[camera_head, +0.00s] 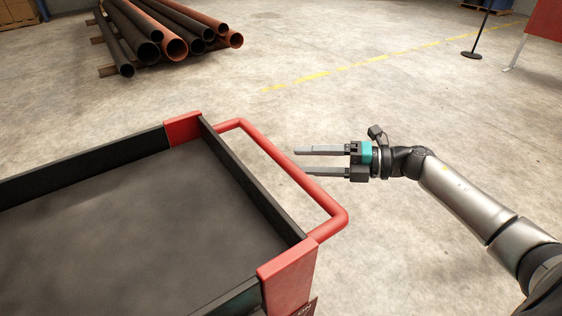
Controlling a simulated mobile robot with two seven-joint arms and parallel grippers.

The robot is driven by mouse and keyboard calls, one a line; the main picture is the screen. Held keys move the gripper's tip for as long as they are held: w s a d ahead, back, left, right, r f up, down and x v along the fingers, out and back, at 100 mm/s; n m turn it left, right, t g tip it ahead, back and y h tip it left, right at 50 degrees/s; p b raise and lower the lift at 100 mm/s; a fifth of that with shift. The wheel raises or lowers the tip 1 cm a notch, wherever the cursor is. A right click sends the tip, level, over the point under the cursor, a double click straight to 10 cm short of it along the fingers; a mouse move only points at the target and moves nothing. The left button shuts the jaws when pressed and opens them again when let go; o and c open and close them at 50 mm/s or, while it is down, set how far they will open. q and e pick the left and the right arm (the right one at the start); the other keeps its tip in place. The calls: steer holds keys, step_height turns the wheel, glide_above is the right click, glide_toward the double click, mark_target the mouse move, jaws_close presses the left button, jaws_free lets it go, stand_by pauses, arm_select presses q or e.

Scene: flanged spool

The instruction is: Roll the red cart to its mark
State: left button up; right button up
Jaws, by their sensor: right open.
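The red cart (288,284) fills the lower left of the head view. It has a dark, empty tray bed with low dark walls and red corner pieces. Its red tubular handle (285,166) sticks out from the right side of the tray. My right gripper (300,160) comes in from the right, with its two fingers pointing left toward the handle. The fingers are apart, and their tips are close to the handle bar in the picture. I cannot tell whether they touch it. My left gripper is not in view. The cart's mark cannot be made out.
A stack of dark and rusty pipes (165,35) lies on timbers at the back left. A faded yellow line (370,62) crosses the concrete floor. A black post on a round base (471,55) and a red panel (547,18) stand at the back right. The middle floor is clear.

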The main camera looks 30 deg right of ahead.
mark_target(281, 160)
steer(key=x, duration=0.4)
steer(key=shift+w+a, duration=0.2)
steer(key=shift+b+x, duration=0.3)
steer(key=shift+x, duration=0.5)
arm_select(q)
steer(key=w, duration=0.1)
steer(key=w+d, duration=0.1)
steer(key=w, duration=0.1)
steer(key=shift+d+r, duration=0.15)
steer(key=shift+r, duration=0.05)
arm_select(e)
jaws_close()
